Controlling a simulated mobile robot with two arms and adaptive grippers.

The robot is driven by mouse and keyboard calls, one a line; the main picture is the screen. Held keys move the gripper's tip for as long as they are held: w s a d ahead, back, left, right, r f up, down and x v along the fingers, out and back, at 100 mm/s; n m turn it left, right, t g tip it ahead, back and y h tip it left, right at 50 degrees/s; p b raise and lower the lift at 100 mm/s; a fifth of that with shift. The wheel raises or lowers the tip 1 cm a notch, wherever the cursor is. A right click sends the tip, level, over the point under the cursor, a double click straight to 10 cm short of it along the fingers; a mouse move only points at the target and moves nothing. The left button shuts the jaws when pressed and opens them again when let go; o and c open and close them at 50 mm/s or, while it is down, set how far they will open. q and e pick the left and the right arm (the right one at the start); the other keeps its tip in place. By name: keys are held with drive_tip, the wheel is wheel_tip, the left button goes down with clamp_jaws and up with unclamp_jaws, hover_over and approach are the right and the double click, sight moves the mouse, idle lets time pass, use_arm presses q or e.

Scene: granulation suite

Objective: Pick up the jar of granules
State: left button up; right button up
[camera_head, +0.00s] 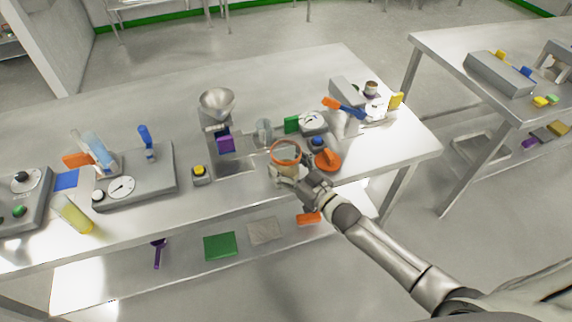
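A clear jar with an orange rim and pale granules low inside (286,169) stands near the front edge of the steel table, right of centre, in the head view. My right gripper (301,181) is at the jar's lower right side, reaching in from the lower right. Its fingers overlap the jar in the picture and are small, so I cannot tell whether they are closed on it. The gripper hides part of the jar's lower side. My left gripper is not in view.
An orange cone-shaped piece (328,161) sits close to the right of the jar. A clear beaker (263,132), a dial device (312,122) and a metal funnel (216,103) stand behind. Bare steel table (120,90) lies at the back left.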

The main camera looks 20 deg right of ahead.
drive_tip(key=c, duration=1.1)
drive_tip(key=shift+r, duration=0.2)
drive_tip(key=shift+c, duration=0.2)
drive_tip(key=shift+r, duration=0.55)
drive_tip(key=s+a+r, duration=0.1)
drive_tip(key=s+r, duration=1)
drive_tip(key=s, duration=0.3)
drive_tip(key=shift+a+r+b, duration=0.2)
drive_tip(key=shift+r+b, duration=0.1)
drive_tip(key=shift+b, duration=0.15)
